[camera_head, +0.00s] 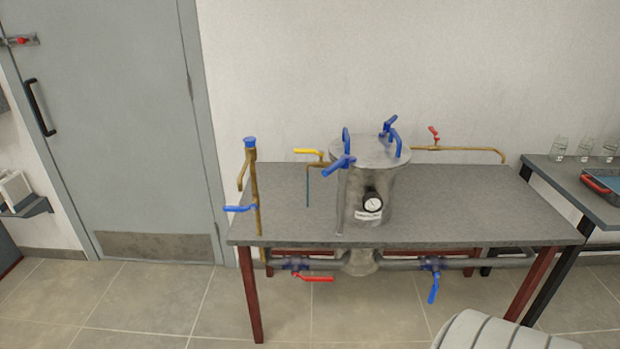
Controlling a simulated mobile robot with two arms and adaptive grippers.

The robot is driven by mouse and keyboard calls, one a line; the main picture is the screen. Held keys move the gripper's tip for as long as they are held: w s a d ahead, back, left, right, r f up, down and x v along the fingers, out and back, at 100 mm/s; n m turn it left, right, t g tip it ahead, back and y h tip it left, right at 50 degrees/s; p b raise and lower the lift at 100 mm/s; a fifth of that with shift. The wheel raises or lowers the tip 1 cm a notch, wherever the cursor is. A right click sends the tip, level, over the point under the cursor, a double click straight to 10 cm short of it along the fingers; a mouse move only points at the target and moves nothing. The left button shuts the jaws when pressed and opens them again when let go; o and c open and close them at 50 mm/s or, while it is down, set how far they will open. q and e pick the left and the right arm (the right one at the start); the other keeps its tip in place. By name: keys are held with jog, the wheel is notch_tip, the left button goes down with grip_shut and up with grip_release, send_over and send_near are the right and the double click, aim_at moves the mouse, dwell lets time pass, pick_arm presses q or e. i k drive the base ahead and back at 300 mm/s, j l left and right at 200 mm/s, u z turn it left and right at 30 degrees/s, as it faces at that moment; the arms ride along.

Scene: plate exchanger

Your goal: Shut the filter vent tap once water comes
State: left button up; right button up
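A grey filter vessel (352,215) with a round lid, blue lid handles (388,128) and a gauge (372,202) stands on a grey table. On its left a yellow-handled tap (308,152) sits on a brass pipe; its lever points left, along the pipe. A thin blue vertical line (308,190) hangs below its outlet; I cannot tell whether it is water or a tube. On its right a red-handled tap (434,132) sits on a brass pipe, its lever tilted up. No label shows which is the vent tap. Neither gripper is in view.
A brass standpipe (255,190) with a blue lever (239,208) rises at the table's left edge. Under the table (470,225) run pipes with a red lever (316,279) and a blue lever (433,288). A side bench with glasses (584,148) and a tray (596,186) stands right.

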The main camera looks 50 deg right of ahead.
aim_at(320, 153)
jog(key=z, duration=1.55)
